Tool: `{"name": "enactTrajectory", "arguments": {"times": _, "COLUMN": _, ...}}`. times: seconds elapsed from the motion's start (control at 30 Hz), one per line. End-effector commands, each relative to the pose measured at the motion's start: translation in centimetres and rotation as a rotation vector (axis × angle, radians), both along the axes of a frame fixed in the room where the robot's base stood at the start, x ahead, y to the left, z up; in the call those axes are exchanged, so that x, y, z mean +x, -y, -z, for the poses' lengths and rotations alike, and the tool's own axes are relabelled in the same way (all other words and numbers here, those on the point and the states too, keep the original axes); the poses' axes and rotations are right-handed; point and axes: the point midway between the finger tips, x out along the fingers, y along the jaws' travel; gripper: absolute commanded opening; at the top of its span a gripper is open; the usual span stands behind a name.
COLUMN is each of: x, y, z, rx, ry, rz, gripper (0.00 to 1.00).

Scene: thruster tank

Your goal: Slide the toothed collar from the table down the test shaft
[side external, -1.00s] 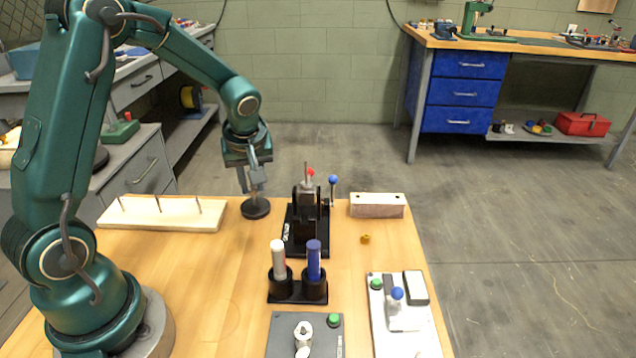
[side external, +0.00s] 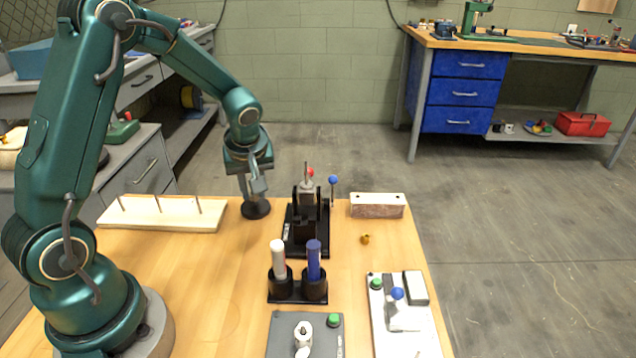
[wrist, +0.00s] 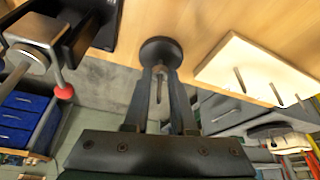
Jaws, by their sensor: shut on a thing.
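A small brass-coloured piece (side external: 365,239), which looks like the toothed collar, lies on the table right of the vise-like fixture; its teeth are too small to make out. My gripper (side external: 257,194) is far left of the brass piece, low over a black round-based post (side external: 256,210). In the wrist view my gripper (wrist: 159,70) has its fingers closed around the slim post above the black disc (wrist: 160,50). The fingers hide part of the post.
The black fixture (side external: 307,238) with red and blue knobs stands just right of my gripper. A pale board with several pins (side external: 160,214) lies to the left. A two-cup holder (side external: 298,291), a brick-like block (side external: 377,206) and switch panels occupy the right and front.

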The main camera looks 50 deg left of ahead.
Motion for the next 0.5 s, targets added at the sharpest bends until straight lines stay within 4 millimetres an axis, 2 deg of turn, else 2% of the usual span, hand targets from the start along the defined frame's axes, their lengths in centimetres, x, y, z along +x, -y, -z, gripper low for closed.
{"name": "enactTrajectory", "arguments": {"times": 0.5, "x": 0.0, "y": 0.0, "z": 1.2, "rx": -0.001, "ry": 0.000, "rz": 0.000, "gripper": 0.00}}
